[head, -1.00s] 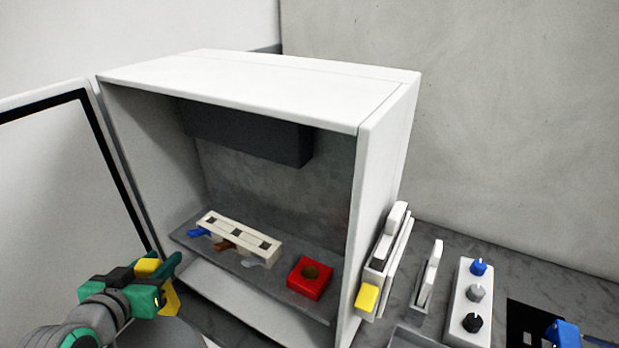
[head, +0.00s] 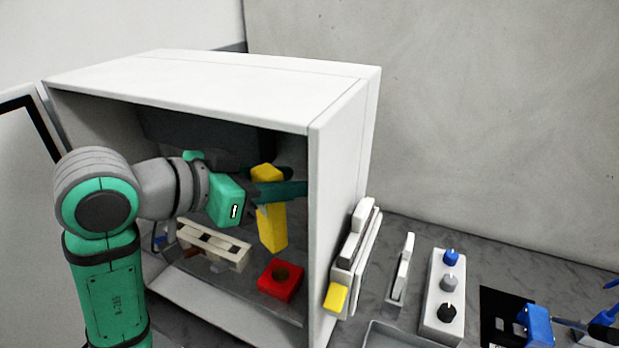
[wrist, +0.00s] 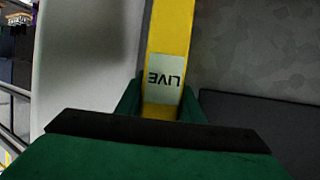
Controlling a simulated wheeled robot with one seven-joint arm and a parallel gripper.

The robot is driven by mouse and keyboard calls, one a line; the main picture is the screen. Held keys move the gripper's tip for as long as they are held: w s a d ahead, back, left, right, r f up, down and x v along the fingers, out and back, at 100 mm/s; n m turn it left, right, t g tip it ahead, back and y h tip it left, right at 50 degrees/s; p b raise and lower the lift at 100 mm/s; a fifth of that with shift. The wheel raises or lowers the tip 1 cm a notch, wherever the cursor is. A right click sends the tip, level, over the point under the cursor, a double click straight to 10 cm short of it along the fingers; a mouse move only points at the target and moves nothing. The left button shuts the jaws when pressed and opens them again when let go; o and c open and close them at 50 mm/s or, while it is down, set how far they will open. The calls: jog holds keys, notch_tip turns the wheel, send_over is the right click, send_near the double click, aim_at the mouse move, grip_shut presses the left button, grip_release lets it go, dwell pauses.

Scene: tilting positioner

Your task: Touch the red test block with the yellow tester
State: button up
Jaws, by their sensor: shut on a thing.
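The red test block (head: 281,280) sits on the floor of the open white cabinet, near its right wall. It has a dark round hollow on top. My gripper (head: 268,188) is inside the cabinet and shut on the yellow tester (head: 271,228). The tester hangs down, slightly tilted, with its lower end above and a little left of the red block; they look apart. In the wrist view the yellow tester (wrist: 168,40) stands between the green fingers, with a pale label reading "LIVE". The red block is out of the wrist view.
The cabinet's right wall (head: 335,190) is close to my fingers. A switch panel with a yellow part (head: 336,297) is outside. A knob box (head: 443,300) stands further right.

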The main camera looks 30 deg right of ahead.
jog(key=shift+s+d+f, duration=0.1)
jog(key=shift+d+f, duration=0.1)
jog(key=shift+f, duration=1.25)
jog(key=shift+s+d+f, duration=0.1)
jog(key=shift+d+f, duration=0.05)
jog(key=shift+f, duration=1.3)
jog(key=shift+w+f, duration=0.1)
jog(key=shift+f, duration=0.05)
jog(key=shift+a+f, duration=0.1)
jog(key=shift+s+d+f, duration=0.1)
jog(key=shift+s+d, duration=0.1)
jog(key=shift+w+a+f, duration=0.1)
jog(key=shift+a+f, duration=0.05)
